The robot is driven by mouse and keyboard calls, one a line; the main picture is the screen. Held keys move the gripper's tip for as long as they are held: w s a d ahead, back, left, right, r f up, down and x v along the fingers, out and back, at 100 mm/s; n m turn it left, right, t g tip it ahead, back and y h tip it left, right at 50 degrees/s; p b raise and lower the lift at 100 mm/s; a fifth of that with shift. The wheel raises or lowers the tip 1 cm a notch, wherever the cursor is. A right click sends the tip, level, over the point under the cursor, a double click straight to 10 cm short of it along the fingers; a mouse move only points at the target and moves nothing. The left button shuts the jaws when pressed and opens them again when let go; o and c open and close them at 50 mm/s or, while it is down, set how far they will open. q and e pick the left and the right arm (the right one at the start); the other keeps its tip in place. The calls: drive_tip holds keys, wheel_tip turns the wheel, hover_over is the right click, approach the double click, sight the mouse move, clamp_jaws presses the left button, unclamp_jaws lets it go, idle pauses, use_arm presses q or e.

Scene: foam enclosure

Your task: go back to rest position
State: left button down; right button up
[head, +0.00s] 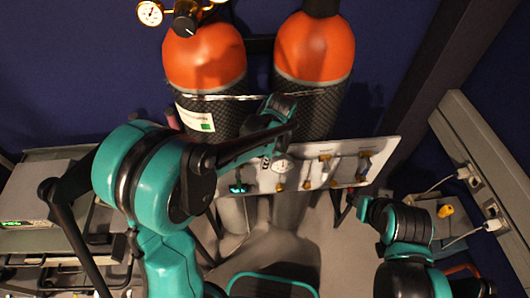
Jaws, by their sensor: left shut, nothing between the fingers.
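My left arm comes in from the left and reaches up to the middle of the head view. My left gripper (281,108) is shut and empty, in front of the two gas cylinders and above the white valve panel (345,153). I cannot tell whether it touches anything. My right arm is at the lower right. My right gripper (352,207) is small and dark near the panel's lower right end, and its fingers are too unclear to read.
Two orange-topped cylinders, left (205,58) and right (315,48), stand strapped at the back. A gauge (150,13) is at the top left. A grey cabinet (35,205) stands left. A wall trunking with sockets (475,177) runs along the right. Open floor shows between the arms.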

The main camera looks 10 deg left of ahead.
use_arm(q)
drive_tip(key=shift+r, duration=0.1)
drive_tip(key=s+a+r+n+t+h, duration=0.1)
drive_tip(key=s+a+r+n+t, duration=0.3)
drive_tip(key=s+n, duration=0.2)
drive_tip(key=s+a+r+n+t+h, duration=0.1)
drive_tip(key=s+a+r+n+t, duration=0.2)
drive_tip(key=n, duration=0.5)
drive_tip(key=shift+s+a+r+n+t, duration=0.45)
drive_tip(key=shift+s+r, duration=0.85)
drive_tip(key=shift+s, duration=0.5)
